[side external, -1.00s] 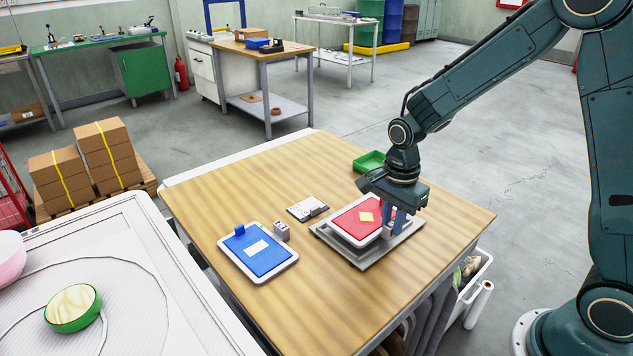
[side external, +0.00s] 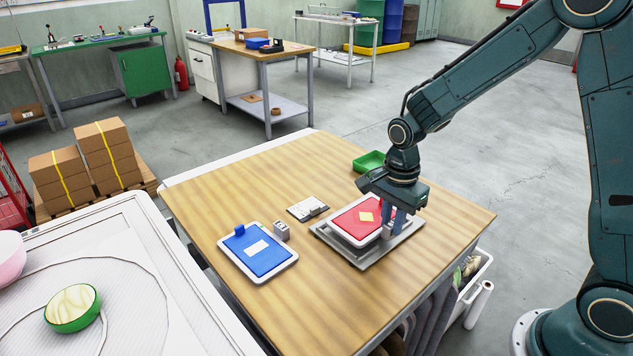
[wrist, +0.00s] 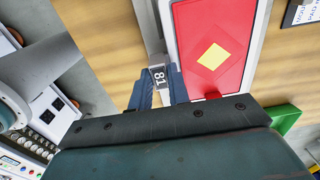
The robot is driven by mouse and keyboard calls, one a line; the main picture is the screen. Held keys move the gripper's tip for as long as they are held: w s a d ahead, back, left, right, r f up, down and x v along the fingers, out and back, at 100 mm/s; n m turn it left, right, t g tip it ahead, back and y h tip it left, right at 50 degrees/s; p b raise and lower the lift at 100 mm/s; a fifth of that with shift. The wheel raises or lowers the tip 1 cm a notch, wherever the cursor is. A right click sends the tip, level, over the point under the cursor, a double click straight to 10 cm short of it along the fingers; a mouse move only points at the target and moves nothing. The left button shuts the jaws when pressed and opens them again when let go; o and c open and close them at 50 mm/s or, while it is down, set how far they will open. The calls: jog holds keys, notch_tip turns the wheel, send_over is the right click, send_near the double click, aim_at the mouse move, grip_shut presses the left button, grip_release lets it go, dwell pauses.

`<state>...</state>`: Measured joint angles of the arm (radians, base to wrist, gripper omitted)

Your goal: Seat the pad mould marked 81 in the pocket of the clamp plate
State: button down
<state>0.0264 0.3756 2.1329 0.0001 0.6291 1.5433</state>
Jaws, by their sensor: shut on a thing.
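The red pad mould (side external: 352,220), with a white rim and a yellow diamond, is over the grey clamp plate (side external: 366,262). In the wrist view the red mould (wrist: 222,28) has a grey tab marked 81 (wrist: 158,75) at its side. My gripper (side external: 391,222) is shut on that tab, with one blue finger on each side of it. The mould covers the pocket. I cannot tell whether it lies down in the pocket or is held just above it.
A blue mould (side external: 266,257) in a white rim lies on the left of the wooden table (side external: 290,172), with a small grey block (side external: 281,231) beside it. A white card (side external: 305,208) lies between the moulds. A green tray (side external: 368,161) stands behind the clamp plate.

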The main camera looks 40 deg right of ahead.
jog(key=shift+f, duration=0.9)
dwell(0.8)
jog(key=c, duration=1.3)
grip_release()
jog(key=shift+o, duration=0.2)
jog(key=shift+r, duration=3.5)
jog(key=shift+r, duration=0.1)
